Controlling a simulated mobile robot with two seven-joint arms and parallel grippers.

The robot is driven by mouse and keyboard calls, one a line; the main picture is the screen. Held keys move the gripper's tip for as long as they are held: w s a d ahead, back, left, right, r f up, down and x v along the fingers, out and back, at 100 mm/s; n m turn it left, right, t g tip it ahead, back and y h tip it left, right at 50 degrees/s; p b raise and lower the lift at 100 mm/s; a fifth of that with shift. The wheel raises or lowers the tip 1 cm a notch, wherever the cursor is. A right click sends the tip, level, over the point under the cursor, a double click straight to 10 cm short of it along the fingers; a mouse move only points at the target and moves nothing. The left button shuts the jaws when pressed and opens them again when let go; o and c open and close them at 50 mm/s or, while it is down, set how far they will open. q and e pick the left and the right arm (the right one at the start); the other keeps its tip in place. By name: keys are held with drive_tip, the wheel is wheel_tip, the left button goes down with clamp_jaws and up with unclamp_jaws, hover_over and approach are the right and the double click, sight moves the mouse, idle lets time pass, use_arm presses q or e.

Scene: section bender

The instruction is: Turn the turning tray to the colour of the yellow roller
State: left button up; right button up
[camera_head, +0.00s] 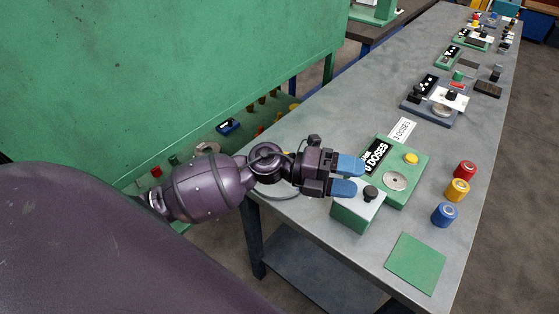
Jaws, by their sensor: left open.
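My left gripper (350,177) has blue fingertips spread apart. It is open and empty over the near end of the bench, next to a grey-topped green box with a black knob (370,193). The yellow roller (457,189) stands on the bench to the right, between a red roller (465,170) and a blue roller (444,214). I cannot tell for sure which thing is the turning tray. A round silver disc (396,181) sits on a green unit with a yellow button (411,158) and a black "DOSES" label, partly behind the fingers. My right gripper is out of view.
A green square (415,262) lies near the bench's front. A white "3 DOSES" card (402,130) lies behind the green unit. Several small devices stand farther along the grey bench (375,90). A large green machine (180,70) rises at the left.

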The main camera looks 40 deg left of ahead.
use_arm(q)
drive_tip(key=w+a+m+g+y, duration=0.2)
drive_tip(key=a+y, duration=0.3)
drive_tip(key=a, duration=0.1)
drive_tip(key=w+a+f+m+g+y, duration=0.1)
drive_tip(key=w+a+m+g+y, duration=0.1)
drive_tip(key=a+y, duration=0.4)
drive_tip(key=w+a+f+m+g+y+p, duration=0.1)
drive_tip(key=a+m+g+y, duration=0.1)
drive_tip(key=a+y, duration=0.3)
drive_tip(key=shift+w+a+f+m, duration=0.1)
drive_tip(key=shift+w+a+m, duration=0.15)
drive_tip(key=shift+a, duration=0.4)
drive_tip(key=shift+w+a+m, duration=0.15)
drive_tip(key=shift+a+m, duration=0.1)
drive_tip(key=shift+a, duration=0.35)
drive_tip(key=shift+a+y, duration=0.25)
drive_tip(key=shift+y, duration=0.15)
wheel_tip(320, 180, down, 9)
drive_tip(key=shift+f, duration=0.8)
